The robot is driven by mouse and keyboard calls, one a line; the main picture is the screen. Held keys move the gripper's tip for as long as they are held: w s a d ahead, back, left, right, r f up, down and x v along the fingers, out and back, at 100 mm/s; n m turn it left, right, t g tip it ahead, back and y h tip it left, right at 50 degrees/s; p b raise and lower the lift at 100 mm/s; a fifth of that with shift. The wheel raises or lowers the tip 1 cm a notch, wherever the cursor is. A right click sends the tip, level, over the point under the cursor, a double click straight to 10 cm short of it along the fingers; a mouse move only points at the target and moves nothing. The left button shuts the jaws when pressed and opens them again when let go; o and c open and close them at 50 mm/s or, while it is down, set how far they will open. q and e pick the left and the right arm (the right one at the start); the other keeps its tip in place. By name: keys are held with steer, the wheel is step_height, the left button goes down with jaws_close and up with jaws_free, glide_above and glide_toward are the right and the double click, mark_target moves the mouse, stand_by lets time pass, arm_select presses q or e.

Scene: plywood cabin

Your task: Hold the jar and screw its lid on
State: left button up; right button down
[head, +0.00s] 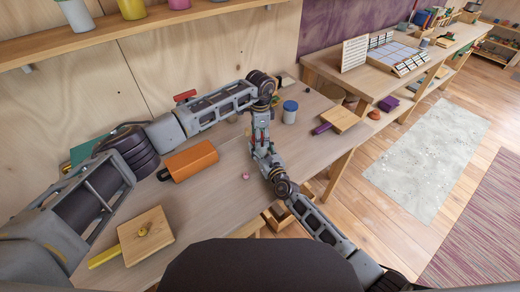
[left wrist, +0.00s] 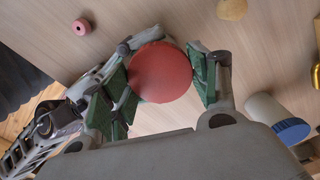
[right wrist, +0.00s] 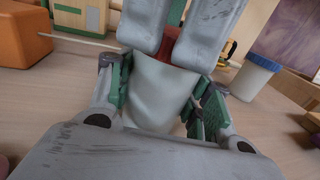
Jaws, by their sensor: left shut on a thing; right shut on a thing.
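The red round lid (left wrist: 162,72) sits between the green-padded fingers of my left gripper (left wrist: 162,78), which is shut on it from above. The pale grey jar (right wrist: 158,92) stands between the fingers of my right gripper (right wrist: 165,95), which is shut on it. In the right wrist view a strip of the lid (right wrist: 188,54) shows at the jar's mouth, behind my left fingers. I cannot tell whether the lid is seated or tilted. In the head view my left gripper (head: 262,135) comes down over my right gripper (head: 266,160); jar and lid are mostly hidden.
A white container with a blue lid (head: 290,112) stands close by on the right. A board with a purple handle (head: 340,119), an orange block (head: 191,160), a pink ring (head: 246,176) and a board with a yellow handle (head: 146,236) lie around on the table.

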arm_select(q)
steer(key=m, duration=0.8)
steer(key=shift+m, duration=0.3)
steer(key=m, duration=0.8)
steer(key=shift+w+m, duration=0.1)
steer(key=shift+m, duration=0.2)
steer(key=m, duration=0.4)
steer(key=shift+m, duration=0.3)
steer(key=m, duration=0.8)
steer(key=shift+m, duration=0.3)
steer(key=m, duration=0.3)
steer(key=shift+f+m, duration=0.1)
steer(key=shift+m, duration=0.3)
steer(key=m, duration=0.4)
steer(key=shift+m, duration=0.3)
steer(key=m, duration=0.4)
steer(key=shift+m, duration=0.3)
steer(key=m, duration=0.4)
steer(key=shift+m, duration=0.3)
steer(key=m, duration=0.5)
steer(key=o, duration=1.2)
